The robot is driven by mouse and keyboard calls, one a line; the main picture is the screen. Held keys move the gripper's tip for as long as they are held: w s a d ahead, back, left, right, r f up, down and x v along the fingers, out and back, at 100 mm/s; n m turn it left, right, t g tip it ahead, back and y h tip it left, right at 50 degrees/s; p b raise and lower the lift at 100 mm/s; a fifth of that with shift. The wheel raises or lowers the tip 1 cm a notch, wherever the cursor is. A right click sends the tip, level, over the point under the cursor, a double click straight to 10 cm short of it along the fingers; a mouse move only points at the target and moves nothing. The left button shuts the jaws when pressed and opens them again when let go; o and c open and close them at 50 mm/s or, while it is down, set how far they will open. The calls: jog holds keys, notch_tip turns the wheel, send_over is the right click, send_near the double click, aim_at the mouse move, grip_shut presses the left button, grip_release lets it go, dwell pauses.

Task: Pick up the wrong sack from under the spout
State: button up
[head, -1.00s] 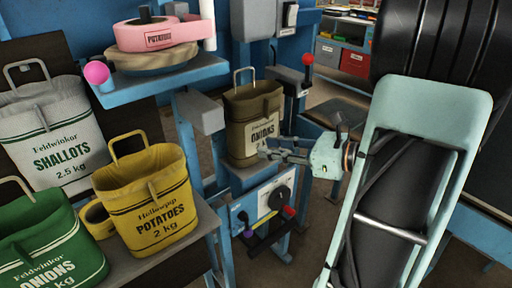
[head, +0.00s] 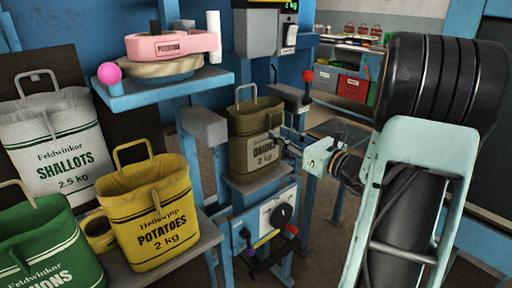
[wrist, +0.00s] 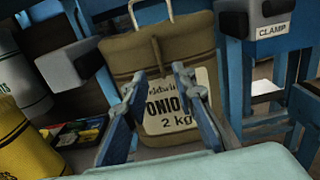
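The olive-brown sack (head: 250,118) labelled ONIONS 2 kg stands upright on a blue stand (head: 262,185) below a grey machine housing (head: 255,32), with its handle raised. In the wrist view the sack (wrist: 165,55) fills the middle, its label partly behind my fingers. My gripper (head: 276,138) is at the sack's right front in the head view. In the wrist view my gripper (wrist: 158,86) is open, with its two fingers spread in front of the label and nothing between them. I cannot tell whether a fingertip touches the sack.
Grey clamp blocks (head: 204,127) (wrist: 272,18) flank the sack. A yellow POTATOES sack (head: 150,215), white SHALLOTS sack (head: 58,145) and green ONIONS sack (head: 45,245) stand at left. A shelf (head: 170,88) holds pink POTATOES tape (head: 172,46). A dial panel (head: 276,213) sits below.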

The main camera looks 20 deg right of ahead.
aim_at(275, 130)
jog(key=x, duration=0.3)
jog(key=shift+w, duration=0.25)
grip_shut()
jog(key=shift+r, duration=0.2)
